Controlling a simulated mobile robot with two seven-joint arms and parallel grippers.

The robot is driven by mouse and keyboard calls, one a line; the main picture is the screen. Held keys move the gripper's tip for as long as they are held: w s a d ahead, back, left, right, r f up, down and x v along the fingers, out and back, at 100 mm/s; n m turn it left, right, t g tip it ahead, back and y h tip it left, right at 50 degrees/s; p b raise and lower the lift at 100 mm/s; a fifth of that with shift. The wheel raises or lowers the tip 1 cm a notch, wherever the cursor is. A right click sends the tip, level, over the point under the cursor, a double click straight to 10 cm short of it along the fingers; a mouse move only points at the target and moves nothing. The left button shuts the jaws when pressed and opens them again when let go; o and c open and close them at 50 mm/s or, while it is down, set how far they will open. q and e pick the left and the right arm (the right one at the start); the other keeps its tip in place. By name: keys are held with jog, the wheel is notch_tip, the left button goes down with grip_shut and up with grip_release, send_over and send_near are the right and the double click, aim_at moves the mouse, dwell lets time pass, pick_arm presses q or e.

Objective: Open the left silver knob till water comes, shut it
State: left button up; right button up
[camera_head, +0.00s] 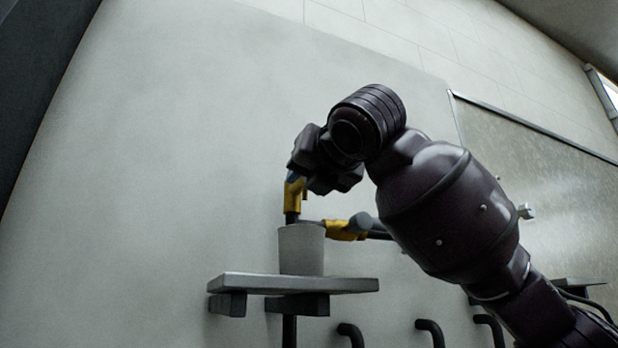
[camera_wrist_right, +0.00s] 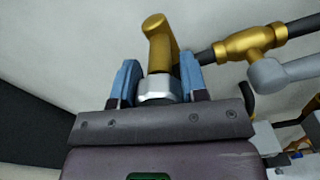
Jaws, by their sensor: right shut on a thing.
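The silver knob (camera_wrist_right: 158,88) sits at the end of a brass elbow fitting (camera_wrist_right: 158,45) in the right wrist view. My right gripper (camera_wrist_right: 160,92) has its blue fingers on both sides of this knob and is shut on it. In the head view my right gripper (camera_head: 294,178) is at the top of the brass fitting (camera_head: 293,195), mostly hidden by my own wrist. A dark outlet runs down from the fitting to a grey cup (camera_head: 301,250). No water shows, and the inside of the cup is hidden. My left gripper is not in view.
The cup stands on a grey wall shelf (camera_head: 340,284). A brass tee (camera_head: 341,230) with a grey handle (camera_head: 362,222) sits close to the right of the fitting. Dark bent pipes (camera_head: 430,330) show below. The wall at left is bare.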

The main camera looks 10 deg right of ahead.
jog(key=m+b, duration=0.1)
jog(key=m, duration=0.4)
jog(key=shift+m, duration=0.3)
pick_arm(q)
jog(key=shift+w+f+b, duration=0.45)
pick_arm(e)
jog(key=m, duration=0.4)
jog(key=shift+m, duration=0.4)
jog(key=o, duration=0.9)
jog(key=shift+o, duration=0.2)
jog(key=shift+s, duration=0.15)
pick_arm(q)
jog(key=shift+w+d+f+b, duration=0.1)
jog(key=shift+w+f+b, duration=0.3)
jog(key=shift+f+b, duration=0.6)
pick_arm(e)
jog(key=s+d, duration=0.2)
jog(key=s, duration=0.8)
jog(key=shift+s, duration=0.2)
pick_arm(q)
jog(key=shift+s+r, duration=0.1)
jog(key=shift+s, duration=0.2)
